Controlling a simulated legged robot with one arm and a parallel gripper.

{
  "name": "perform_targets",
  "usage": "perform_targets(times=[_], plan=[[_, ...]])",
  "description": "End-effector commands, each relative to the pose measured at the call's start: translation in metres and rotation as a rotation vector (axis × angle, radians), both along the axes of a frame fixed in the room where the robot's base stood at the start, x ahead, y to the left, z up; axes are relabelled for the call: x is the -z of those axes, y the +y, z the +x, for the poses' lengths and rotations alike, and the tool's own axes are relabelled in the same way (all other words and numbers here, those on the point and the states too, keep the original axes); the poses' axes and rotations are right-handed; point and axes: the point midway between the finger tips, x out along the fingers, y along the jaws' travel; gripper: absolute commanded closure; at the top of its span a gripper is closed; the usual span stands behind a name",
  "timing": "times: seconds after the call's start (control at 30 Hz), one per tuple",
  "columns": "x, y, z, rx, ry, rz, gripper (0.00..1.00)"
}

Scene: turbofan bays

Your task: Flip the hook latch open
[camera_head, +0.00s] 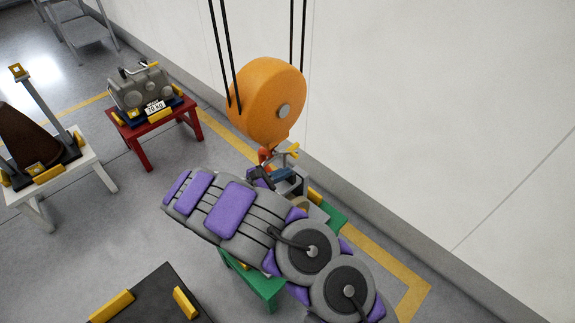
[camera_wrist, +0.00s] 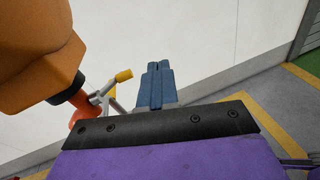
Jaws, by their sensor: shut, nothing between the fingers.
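The crane block (camera_head: 266,100) is a large orange body hanging on black cables. Its red-orange hook (camera_head: 265,155) sits just below it, partly hidden by my arm. A grey latch with a yellow tip (camera_head: 291,151) sticks out beside the hook. In the wrist view the orange block fills the upper left, with the hook (camera_wrist: 84,108) and the latch's yellow tip (camera_wrist: 124,75) left of my fingers. My gripper (camera_wrist: 158,66) has blue fingers pressed together and empty. A gap shows in the picture between them and the yellow tip. Whether the latch is open is unclear.
A green stand (camera_head: 262,287) is mostly hidden behind my arm. A red stand (camera_head: 150,130) holds a grey unit marked 70 kg, and a white stand (camera_head: 70,178) holds a brown part. A black surface (camera_head: 150,300) lies below. The white wall (camera_head: 440,110) is close behind the block.

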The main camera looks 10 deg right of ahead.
Motion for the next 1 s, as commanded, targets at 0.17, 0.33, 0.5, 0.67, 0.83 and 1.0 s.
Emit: perform_targets(times=[0.17,0.33,0.5,0.67,0.83,1.0], plan=[[0.050,0.050,0.009,-0.154,0.079,-0.045,1.00],[0.072,0.072,0.010,-0.225,0.114,-0.064,1.00],[0.076,0.068,0.015,-0.233,0.118,-0.066,1.00],[0.079,0.047,0.028,-0.229,0.117,-0.065,1.00],[0.083,0.019,0.047,-0.228,0.115,-0.065,1.00],[0.087,-0.007,0.065,-0.229,0.116,-0.063,1.00]])
